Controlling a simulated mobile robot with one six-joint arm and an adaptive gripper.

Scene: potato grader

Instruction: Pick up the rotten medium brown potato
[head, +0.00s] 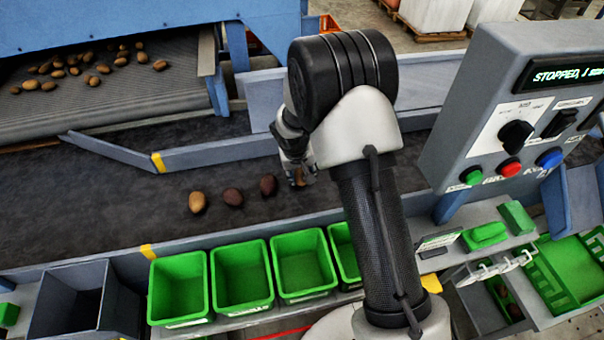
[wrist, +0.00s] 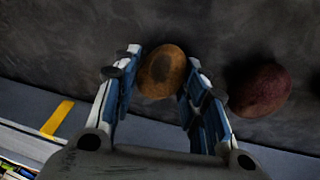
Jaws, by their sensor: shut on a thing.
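A brown potato with a large dark patch (wrist: 163,71) sits between my gripper's two fingers in the wrist view. My gripper (wrist: 160,88) is shut on it, with a fingertip on each side. In the head view my gripper (head: 300,178) is low over the dark belt, and only a bit of the potato (head: 299,177) shows between the fingers. I cannot tell whether the potato touches the belt. A dark reddish potato (wrist: 260,90) lies just right of the fingers in the wrist view. In the head view it is the nearest of the loose potatoes (head: 268,185).
Another dark red potato (head: 233,197) and a tan potato (head: 197,202) lie on the belt (head: 120,215) to the left. Several green bins (head: 242,272) line the belt's front edge. A control box (head: 520,100) stands at right, its display reading STOPPED. More potatoes lie at upper left.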

